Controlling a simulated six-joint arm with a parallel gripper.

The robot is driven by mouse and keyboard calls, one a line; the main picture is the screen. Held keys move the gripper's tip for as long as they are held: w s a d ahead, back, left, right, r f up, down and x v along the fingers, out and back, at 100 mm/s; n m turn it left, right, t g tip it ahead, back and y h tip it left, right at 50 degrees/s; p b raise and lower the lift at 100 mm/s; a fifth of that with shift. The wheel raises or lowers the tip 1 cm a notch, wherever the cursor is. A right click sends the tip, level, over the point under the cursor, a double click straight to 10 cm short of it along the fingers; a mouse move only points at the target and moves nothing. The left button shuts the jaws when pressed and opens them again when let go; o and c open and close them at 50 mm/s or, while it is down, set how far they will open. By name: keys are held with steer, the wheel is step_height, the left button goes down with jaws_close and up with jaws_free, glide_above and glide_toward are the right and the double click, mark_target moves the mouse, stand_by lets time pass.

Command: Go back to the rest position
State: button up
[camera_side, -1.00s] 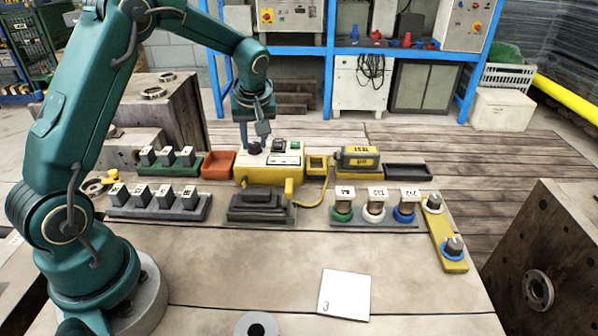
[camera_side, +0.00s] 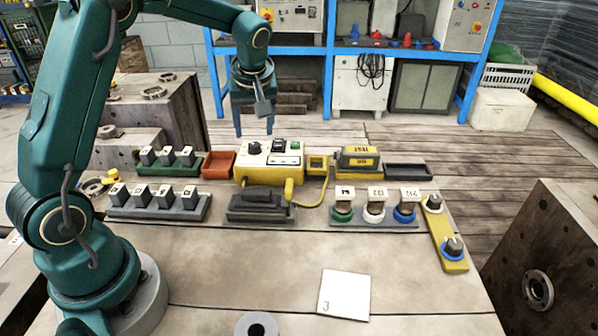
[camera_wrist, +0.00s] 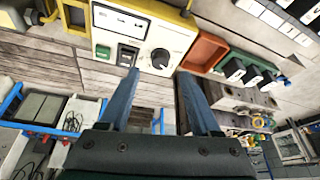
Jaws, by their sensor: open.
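My gripper (camera_side: 254,122) is open and empty. In the side view it hangs just above and behind the yellow tester box (camera_side: 262,176), clear of the black knob (camera_side: 254,148) on its top. In the wrist view my two blue fingers (camera_wrist: 158,90) are spread apart, with the box's pale panel (camera_wrist: 140,30) and its dark knob (camera_wrist: 160,58) ahead of them. Nothing is between the fingers.
An orange tray (camera_side: 218,165) stands left of the box. A yellow-and-grey block marked TEST (camera_side: 358,160) and a dark tray (camera_side: 408,171) stand right. Several labelled blocks fill racks at left.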

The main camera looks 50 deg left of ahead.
steer(key=shift+s+d+r, duration=0.1)
steer(key=shift+r, duration=0.2)
steer(key=s+d+r+m+t+h, duration=0.1)
steer(key=s+d+r+t, duration=0.15)
steer(key=d+r, duration=0.2)
steer(key=s+d+r+m+t, duration=0.1)
steer(key=s+d+r+m, duration=0.15)
steer(key=r, duration=0.25)
steer(key=s+d+f+m+h, duration=0.1)
steer(key=s+d+f+m, duration=0.1)
steer(key=s+d+m, duration=0.2)
steer(key=s+d+f+m+h, duration=0.2)
steer(key=s+d+m, duration=0.2)
steer(key=s, duration=0.6)
steer(key=shift+f, duration=0.25)
steer(key=shift+m, duration=0.25)
